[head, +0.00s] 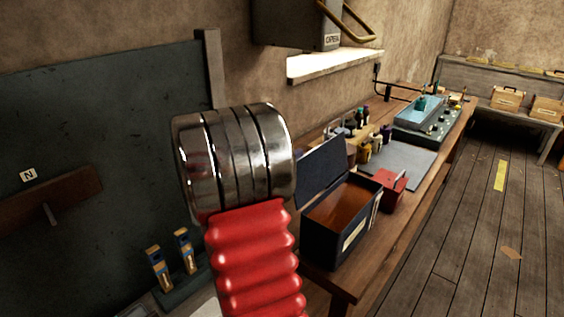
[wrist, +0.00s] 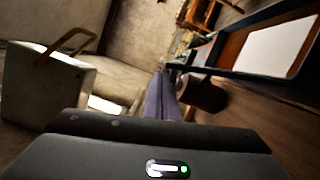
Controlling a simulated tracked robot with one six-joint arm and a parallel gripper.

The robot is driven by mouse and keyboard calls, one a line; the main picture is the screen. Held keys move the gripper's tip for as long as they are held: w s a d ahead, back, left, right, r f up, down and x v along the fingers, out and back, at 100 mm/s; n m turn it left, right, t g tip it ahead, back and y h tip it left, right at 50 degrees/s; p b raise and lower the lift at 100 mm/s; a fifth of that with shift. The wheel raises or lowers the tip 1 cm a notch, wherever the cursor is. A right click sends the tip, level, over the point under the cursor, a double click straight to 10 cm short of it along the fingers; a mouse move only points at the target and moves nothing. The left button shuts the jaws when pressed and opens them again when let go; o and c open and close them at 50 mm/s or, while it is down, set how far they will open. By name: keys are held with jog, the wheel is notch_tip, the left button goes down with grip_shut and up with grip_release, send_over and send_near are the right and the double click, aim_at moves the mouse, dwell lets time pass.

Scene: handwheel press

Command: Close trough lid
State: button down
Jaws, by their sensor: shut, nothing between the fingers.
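The trough, a dark blue box (head: 345,243) with a brown inside, stands on the near end of the wooden bench in the head view. Its dark blue lid (head: 322,170) stands open, tilted up on the box's left, wall side. In the wrist view a dark-rimmed brown shape (wrist: 225,62) with a pale panel shows at upper right; I cannot tell surely whether it is the trough. The black body of my gripper (wrist: 155,145) fills the bottom of the wrist view; it is shut and empty. In the head view my arm hides the gripper.
A small red box (head: 390,187) stands right beside the trough. Several bottles (head: 368,148) and a grey mat (head: 405,165) lie farther along the bench (head: 420,200). A grey wall box with a handle (head: 295,25) hangs above. The floor at right is open.

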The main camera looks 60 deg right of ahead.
aim_at(317, 166)
jog(key=shift+x, duration=1.5)
jog(key=shift+s+r, duration=0.1)
jog(key=shift+s, duration=0.15)
